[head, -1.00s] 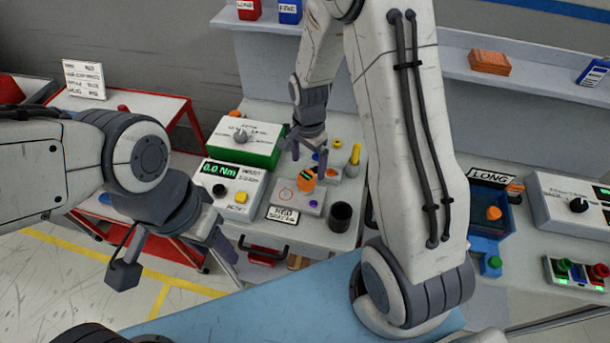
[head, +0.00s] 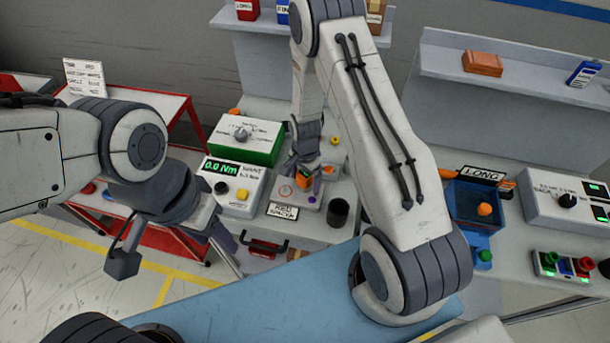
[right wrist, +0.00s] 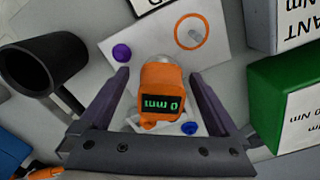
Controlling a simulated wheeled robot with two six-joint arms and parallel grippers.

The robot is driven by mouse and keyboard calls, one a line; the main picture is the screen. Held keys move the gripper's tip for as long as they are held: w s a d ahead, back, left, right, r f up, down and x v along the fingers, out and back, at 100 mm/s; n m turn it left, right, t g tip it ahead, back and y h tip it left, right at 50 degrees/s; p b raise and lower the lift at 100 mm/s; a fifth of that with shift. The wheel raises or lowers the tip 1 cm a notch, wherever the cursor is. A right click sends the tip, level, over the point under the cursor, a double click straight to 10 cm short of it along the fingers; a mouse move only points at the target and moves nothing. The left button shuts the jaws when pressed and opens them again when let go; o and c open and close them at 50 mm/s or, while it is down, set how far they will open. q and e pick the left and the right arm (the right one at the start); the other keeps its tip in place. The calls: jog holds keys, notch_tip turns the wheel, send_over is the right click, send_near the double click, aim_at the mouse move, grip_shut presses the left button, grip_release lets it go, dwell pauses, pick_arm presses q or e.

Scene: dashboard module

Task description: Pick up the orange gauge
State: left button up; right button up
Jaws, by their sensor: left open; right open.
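The orange gauge (right wrist: 160,88) has a dark display with green characters. My left gripper (head: 228,240) is open and empty at the left, in front of the bench and away from the gauge.
A black cup (right wrist: 45,62) stands beside the plate. The plate carries an orange ring marking (right wrist: 191,31) and a purple knob (right wrist: 121,53). A green box (head: 248,146) and a torque meter (head: 232,188) stand close by. A blue tray (head: 478,207) is at the right.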

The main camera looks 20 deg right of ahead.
grip_shut()
jog(key=shift+r, duration=0.1)
